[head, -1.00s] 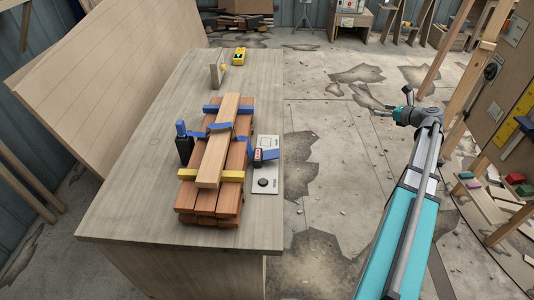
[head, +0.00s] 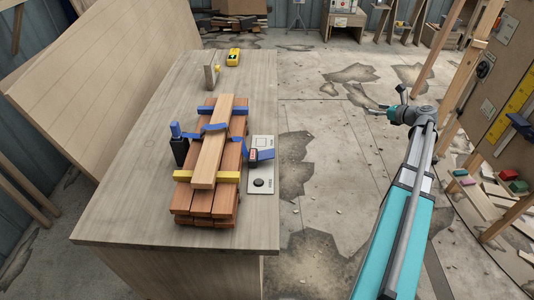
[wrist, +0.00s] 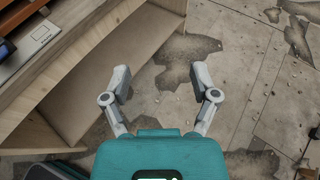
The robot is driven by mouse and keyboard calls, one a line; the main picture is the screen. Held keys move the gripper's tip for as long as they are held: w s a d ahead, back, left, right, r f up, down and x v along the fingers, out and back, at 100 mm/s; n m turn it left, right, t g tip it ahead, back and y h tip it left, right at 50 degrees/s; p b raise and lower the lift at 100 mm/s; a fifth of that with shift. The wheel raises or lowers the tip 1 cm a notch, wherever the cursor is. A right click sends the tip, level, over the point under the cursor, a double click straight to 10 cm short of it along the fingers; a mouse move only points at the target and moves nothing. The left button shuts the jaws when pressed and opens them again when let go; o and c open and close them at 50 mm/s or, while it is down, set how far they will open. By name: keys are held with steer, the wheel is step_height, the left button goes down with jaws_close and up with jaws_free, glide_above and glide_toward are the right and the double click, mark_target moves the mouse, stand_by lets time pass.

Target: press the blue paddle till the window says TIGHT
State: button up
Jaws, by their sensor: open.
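A blue paddle (head: 264,155) sticks out at the right side of a wood stack on the workbench. A small dark and red window (head: 252,155) sits at its left end, but its text is too small to read. A light plate (head: 262,181) with a black round knob lies beside the stack. My gripper (head: 377,109) is over the floor, well right of the bench and apart from the paddle. In the wrist view my gripper (wrist: 161,84) has its two fingers wide apart with nothing between them. A blue part (wrist: 6,50) shows at that view's left edge.
The workbench (head: 120,215) holds stacked boards (head: 210,205), a black clamp with blue handle (head: 179,145) and a yellow device (head: 233,56). Cracked floor (head: 330,150) lies open between bench and arm. A tool panel (head: 505,90) on wooden posts stands at right.

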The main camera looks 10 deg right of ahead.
steer(key=shift+a, duration=0.25)
steer(key=c, duration=0.4)
steer(key=shift+w+a+r+n+p, duration=0.1)
steer(key=shift+w+a+n+p, duration=0.2)
steer(key=shift+a+n, duration=0.5)
steer(key=c, duration=0.5)
steer(key=w+a+n+g+y+p, duration=0.1)
steer(key=a+n+g+p, duration=0.2)
steer(key=a+n, duration=0.6)
steer(key=shift+w+r+n+y, duration=0.2)
steer(key=shift+r+n+y, duration=0.15)
steer(key=shift+n, duration=0.45)
steer(key=s+a+r+n+g+p, duration=0.1)
steer(key=a+n+g+p, duration=0.1)
steer(key=a+n, duration=0.6)
steer(key=s+a+r+n+g+h+p, duration=0.1)
steer(key=s+a+n+g+p, duration=0.1)
steer(key=a+n+p, duration=0.3)
steer(key=s+a+r+n+g+p, duration=0.1)
steer(key=s+a+n+g+p, duration=0.1)
steer(key=a+n, duration=1.1)
steer(key=shift+r+n+g+p, duration=0.2)
steer(key=shift+n+g+p, duration=0.8)
steer(key=shift+n, duration=3.2)
steer(key=shift+a, duration=0.1)
